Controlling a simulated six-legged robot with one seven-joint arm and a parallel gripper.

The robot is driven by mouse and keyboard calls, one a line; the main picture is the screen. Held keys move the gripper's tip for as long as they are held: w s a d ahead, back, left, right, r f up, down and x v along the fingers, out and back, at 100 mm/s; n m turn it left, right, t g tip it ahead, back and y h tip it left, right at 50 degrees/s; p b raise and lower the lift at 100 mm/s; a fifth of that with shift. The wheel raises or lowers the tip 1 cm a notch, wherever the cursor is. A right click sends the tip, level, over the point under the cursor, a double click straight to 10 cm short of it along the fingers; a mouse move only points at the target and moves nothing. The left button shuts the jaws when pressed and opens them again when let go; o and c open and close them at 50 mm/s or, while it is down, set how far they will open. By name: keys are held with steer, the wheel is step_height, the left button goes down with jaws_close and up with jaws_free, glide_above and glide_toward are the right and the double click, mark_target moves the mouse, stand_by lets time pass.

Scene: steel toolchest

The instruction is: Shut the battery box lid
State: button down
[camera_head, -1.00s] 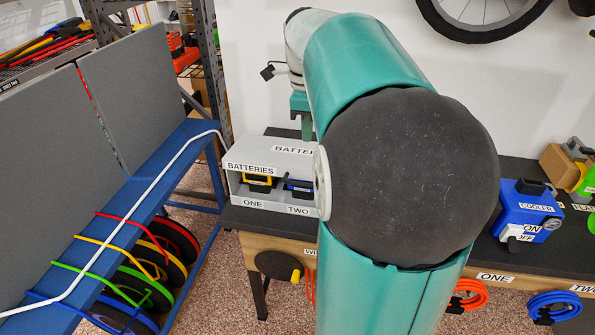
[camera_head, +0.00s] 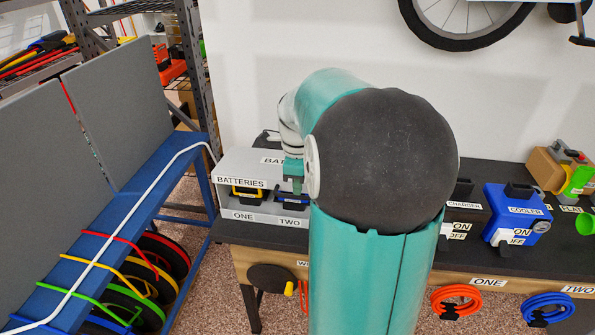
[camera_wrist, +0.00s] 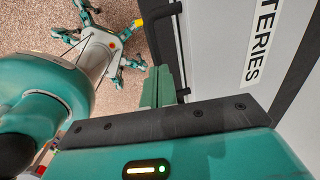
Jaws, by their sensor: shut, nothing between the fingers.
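The grey battery box (camera_head: 262,218) stands at the left end of the dark bench. Its front is open, showing a yellow battery (camera_head: 246,192) over the ONE label and a blue one (camera_head: 290,198) over TWO. The panel marked BATTERIES (camera_head: 232,168) lies over the top; I cannot tell how its hinge sits. My gripper (camera_head: 293,187) is shut and empty, at the box's upper front edge. In the wrist view its green fingers (camera_wrist: 163,88) are beside the edge of a pale, dark-trimmed panel with lettering (camera_wrist: 235,60); contact is unclear. My arm hides the box's right side.
A blue rack (camera_head: 150,185) with grey panels and coloured loops stands close on the left. The charger (camera_head: 465,205) and blue cooler box (camera_head: 515,215) are farther right on the bench. Orange (camera_head: 457,300) and blue (camera_head: 548,308) coils hang at its front.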

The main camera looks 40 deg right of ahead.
steer(key=shift+f, duration=0.2)
steer(key=shift+s+a+f, duration=0.1)
steer(key=shift+a+f, duration=0.05)
steer(key=shift+f, duration=0.65)
steer(key=shift+a+f, duration=0.1)
steer(key=shift+f, duration=0.65)
steer(key=shift+r, duration=0.1)
step_height(320, 180, up, 14)
glide_above(297, 198)
steer(key=s+a, duration=0.2)
steer(key=shift+w, duration=0.1)
